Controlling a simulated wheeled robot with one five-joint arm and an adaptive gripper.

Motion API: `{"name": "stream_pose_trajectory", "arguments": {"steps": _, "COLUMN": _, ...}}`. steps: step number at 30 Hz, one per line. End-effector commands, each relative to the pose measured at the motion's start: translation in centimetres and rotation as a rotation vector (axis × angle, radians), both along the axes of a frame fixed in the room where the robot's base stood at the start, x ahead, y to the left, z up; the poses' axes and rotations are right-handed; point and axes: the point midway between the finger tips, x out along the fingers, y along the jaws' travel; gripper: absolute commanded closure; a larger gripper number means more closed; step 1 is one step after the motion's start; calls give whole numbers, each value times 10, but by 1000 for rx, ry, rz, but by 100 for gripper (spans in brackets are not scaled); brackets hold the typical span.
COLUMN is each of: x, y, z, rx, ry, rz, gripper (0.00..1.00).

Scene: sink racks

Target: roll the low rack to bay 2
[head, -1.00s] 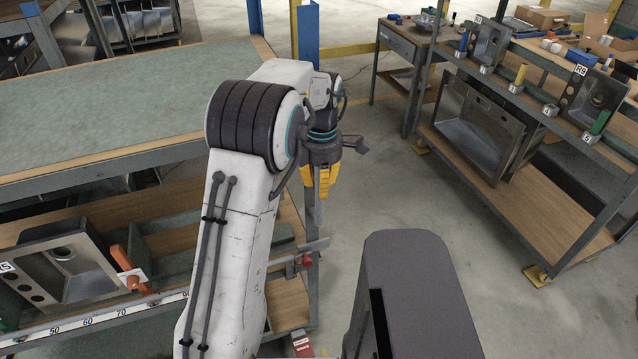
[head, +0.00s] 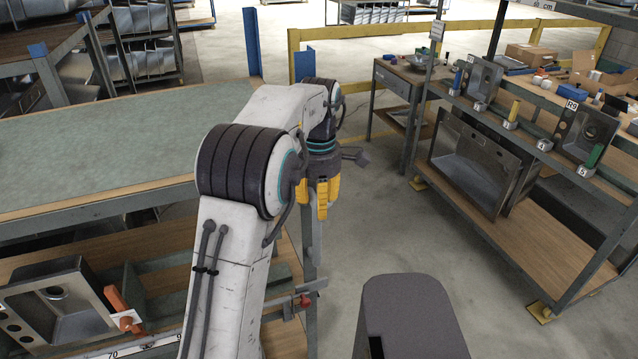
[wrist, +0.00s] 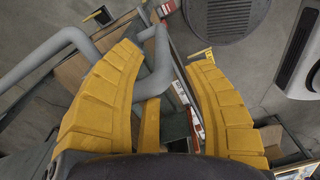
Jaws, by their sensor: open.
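My gripper (head: 321,208) hangs open, fingers down, just off the right end of the green-topped bench (head: 110,140). In the wrist view, the yellow fingers (wrist: 165,60) are spread apart. A bent grey tube (wrist: 158,65) shows between and beyond them; I cannot tell whether they touch it. Under the bench is a low shelf level (head: 283,335) with a steel sink (head: 70,310) and a number scale (head: 155,345) along its front. I cannot tell for sure which structure is the low rack. No bay 2 mark is readable.
A rack with a wooden lower shelf (head: 560,240) stands at right, holding sinks and small numbered tags. A red-ended bracket (head: 303,302) sticks out from the bench's right end. A yellow rail (head: 560,35) runs behind.

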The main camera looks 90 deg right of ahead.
Motion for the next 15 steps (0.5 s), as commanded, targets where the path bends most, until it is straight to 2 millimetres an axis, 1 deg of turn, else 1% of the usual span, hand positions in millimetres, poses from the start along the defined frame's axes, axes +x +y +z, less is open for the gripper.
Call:
{"name": "stream_pose_trajectory", "arguments": {"steps": 1, "x": -1, "y": -1, "z": 9, "rx": -4, "ry": 1, "rz": 0, "gripper": 55}}
{"name": "stream_pose_trajectory", "arguments": {"steps": 3, "x": -1, "y": -1, "z": 20, "rx": -4, "ry": 1, "rz": -1, "gripper": 55}}
{"name": "stream_pose_trajectory", "arguments": {"steps": 6, "x": -1, "y": -1, "z": 32, "rx": -2, "ry": 1, "rz": -1, "gripper": 55}}
{"name": "stream_pose_trajectory", "arguments": {"steps": 9, "x": -1, "y": -1, "z": 41, "rx": -1, "ry": 1, "rz": -1, "gripper": 55}}
{"name": "stream_pose_trajectory", "arguments": {"steps": 15, "x": -1, "y": -1, "z": 51, "rx": 0, "ry": 0, "rz": -1, "gripper": 55}}
